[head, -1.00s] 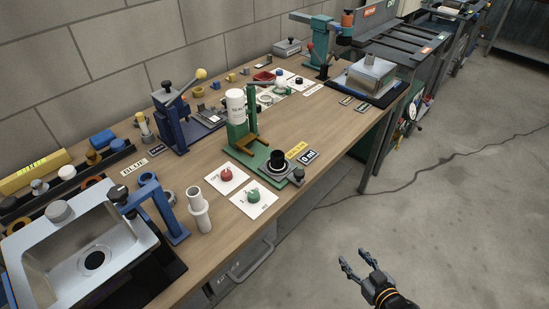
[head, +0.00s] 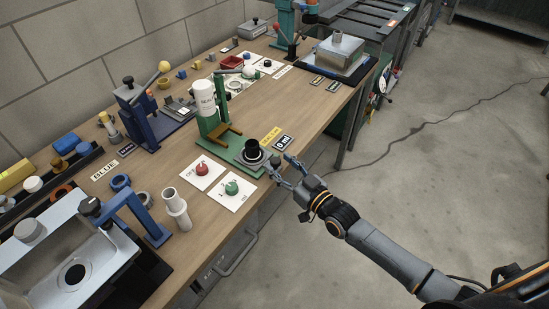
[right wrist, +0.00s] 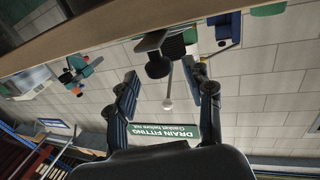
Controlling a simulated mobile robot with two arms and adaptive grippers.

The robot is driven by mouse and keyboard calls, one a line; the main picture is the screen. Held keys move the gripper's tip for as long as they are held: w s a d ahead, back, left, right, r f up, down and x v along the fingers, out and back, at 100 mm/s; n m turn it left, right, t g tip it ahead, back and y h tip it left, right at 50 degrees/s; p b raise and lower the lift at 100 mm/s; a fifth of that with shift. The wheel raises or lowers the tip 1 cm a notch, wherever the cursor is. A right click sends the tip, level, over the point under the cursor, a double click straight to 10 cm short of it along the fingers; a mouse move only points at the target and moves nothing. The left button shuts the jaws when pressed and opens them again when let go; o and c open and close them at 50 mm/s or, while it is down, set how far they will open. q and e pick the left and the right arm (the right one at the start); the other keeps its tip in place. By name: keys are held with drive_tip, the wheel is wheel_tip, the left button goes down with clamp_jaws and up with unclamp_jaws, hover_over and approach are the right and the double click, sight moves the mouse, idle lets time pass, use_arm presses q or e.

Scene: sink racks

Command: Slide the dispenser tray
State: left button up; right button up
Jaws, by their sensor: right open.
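The green dispenser (head: 222,137) stands on the bench and carries a white bottle (head: 205,97). At its front edge is the tray (head: 243,161), with a round black cup (head: 252,149) on it. My right gripper (head: 280,163) is open at the bench's front edge, its fingers close to the tray's front end. It partly hides that end, so I cannot tell whether it touches. In the right wrist view, a dark round knob (right wrist: 158,67) shows between the open fingers (right wrist: 165,78). My left gripper is out of view.
Cards with a red button (head: 202,169) and a green button (head: 232,187) lie left of the gripper. A white pipe fitting (head: 175,207) and a sink (head: 72,250) are further left.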

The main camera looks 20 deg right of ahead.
drive_tip(key=shift+x, duration=1.55)
drive_tip(key=shift+c, duration=0.2)
clamp_jaws()
